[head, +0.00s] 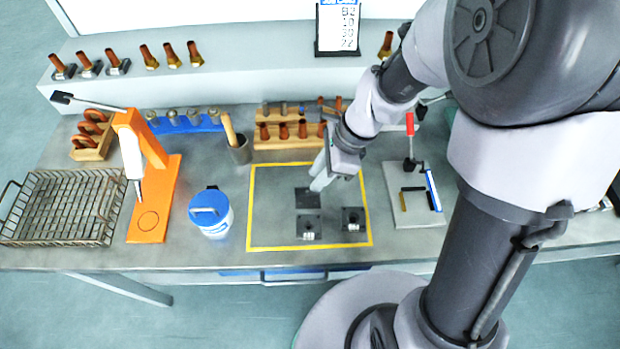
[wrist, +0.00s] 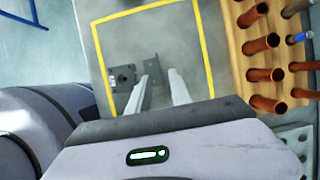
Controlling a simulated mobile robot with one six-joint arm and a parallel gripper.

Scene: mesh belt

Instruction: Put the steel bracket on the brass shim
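A dark flat piece, which looks like the steel bracket (head: 308,197), lies inside the yellow-taped square. It also shows in the wrist view (wrist: 150,66). My gripper (head: 318,185) is above the bench close to this piece. In the wrist view my gripper's two fingers (wrist: 162,85) are spread with nothing between them, and one finger overlaps the piece's edge. A thin brass-coloured strip, perhaps the brass shim (head: 403,202), lies on the grey fixture plate to the right of the square. Which parts touch the fingers cannot be told.
Two dark square blocks (head: 308,228) (head: 354,220) sit at the square's front. The fixture plate (head: 398,216) carries a red-handled clamp (head: 410,127). A blue-lidded tub (head: 210,212), orange press (head: 157,205) and wire basket (head: 62,207) stand left. A wooden tool rack (head: 285,142) stands behind.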

